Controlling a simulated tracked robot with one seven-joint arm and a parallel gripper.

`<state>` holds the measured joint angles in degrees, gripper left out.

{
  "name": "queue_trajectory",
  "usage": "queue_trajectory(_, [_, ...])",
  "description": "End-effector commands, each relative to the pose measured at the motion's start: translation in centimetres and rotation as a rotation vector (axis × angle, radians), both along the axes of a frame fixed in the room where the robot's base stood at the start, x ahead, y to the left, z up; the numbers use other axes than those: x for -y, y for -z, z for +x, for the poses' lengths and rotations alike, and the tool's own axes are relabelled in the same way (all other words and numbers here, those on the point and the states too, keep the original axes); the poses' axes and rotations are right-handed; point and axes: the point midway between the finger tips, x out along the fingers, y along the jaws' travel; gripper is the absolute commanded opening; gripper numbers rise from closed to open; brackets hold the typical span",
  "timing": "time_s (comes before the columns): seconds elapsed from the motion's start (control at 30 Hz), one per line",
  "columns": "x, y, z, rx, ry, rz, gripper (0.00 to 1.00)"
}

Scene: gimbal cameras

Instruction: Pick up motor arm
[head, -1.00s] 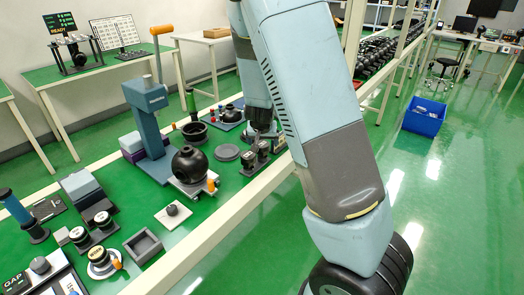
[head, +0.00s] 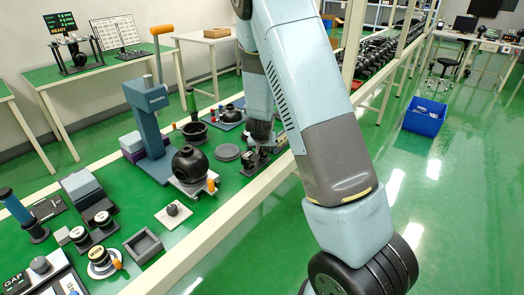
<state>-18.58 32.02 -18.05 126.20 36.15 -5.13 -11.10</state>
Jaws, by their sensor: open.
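My gripper (head: 258,143) is seen small and partly behind my own arm in the head view. It points down over the far right part of the green workbench (head: 142,197). Its jaws are open, at a group of small dark upright parts (head: 250,160) on a holder. The motor arm is probably among these parts, but I cannot tell which one it is. I also cannot tell whether the fingers touch a part. The parts directly under the gripper are partly hidden by it.
A black ball-shaped housing (head: 190,162) sits on a plate left of the gripper. A flat grey disc (head: 227,152) lies beside the parts. A blue press (head: 148,130) with an orange handle stands farther left. The bench's pale front rail (head: 215,222) runs below my arm.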

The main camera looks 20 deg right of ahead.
Motion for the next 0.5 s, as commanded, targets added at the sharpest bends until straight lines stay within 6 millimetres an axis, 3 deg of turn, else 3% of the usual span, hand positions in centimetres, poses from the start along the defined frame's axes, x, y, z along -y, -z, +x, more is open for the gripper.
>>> queue_trajectory(0.4, [0.18,0.89,0.45,0.0,0.0,0.0,0.9])
queue_trajectory(0.5, [0.19,0.89,0.45,0.0,0.001,0.0,0.83])
